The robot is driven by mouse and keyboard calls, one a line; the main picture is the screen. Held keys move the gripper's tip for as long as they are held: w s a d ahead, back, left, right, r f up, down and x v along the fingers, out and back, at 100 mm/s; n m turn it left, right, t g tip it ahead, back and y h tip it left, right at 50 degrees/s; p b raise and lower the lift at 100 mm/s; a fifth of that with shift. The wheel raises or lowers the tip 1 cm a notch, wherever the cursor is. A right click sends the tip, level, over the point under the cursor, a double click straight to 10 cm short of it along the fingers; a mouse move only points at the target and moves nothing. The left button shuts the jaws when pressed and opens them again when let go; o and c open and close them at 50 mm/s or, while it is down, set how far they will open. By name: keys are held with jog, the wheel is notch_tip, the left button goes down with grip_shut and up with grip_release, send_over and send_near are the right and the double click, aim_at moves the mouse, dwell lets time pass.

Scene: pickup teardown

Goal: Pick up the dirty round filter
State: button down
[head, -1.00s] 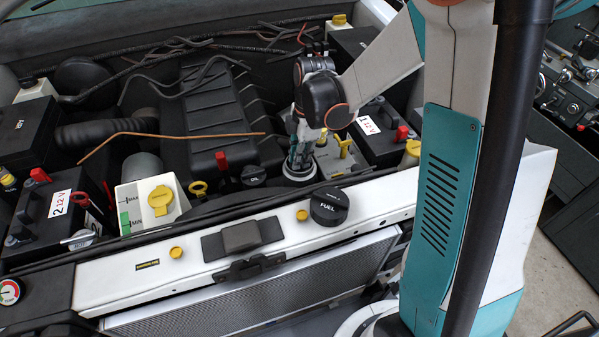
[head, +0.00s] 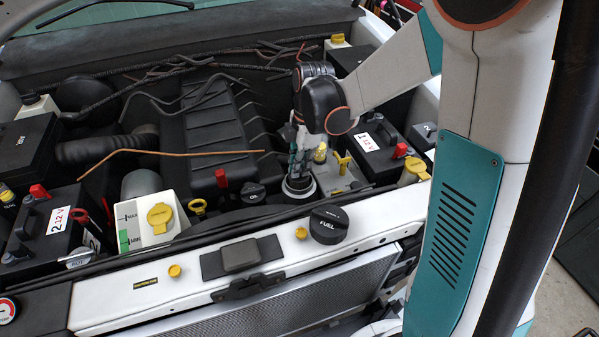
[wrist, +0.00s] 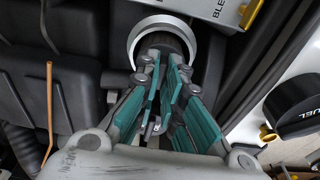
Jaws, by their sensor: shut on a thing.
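The round filter (head: 299,190) is a dark cylinder with a pale ring-shaped rim, in the engine bay just behind the white front crossbar. In the wrist view the filter (wrist: 136,40) is at the top centre, its pale rim around a dark middle. My gripper (head: 299,172) points down onto it from above. In the wrist view my gripper's teal fingers (wrist: 166,58) close in on the dark middle part and are shut on it. The fingers hide part of the filter, and its underside is out of sight. I cannot tell whether it is lifted.
A black FUEL cap (head: 328,224) sits on the white crossbar (head: 130,293) in front. A pale reservoir with yellow levers (head: 342,160) is close on the right. The ribbed engine cover (head: 205,125) and a copper rod (head: 185,153) are to the left. Batteries stand on both sides.

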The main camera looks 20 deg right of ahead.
notch_tip(320, 180, up, 25)
jog(key=p, duration=0.6)
dwell(0.6)
jog(key=shift+s+f, duration=0.1)
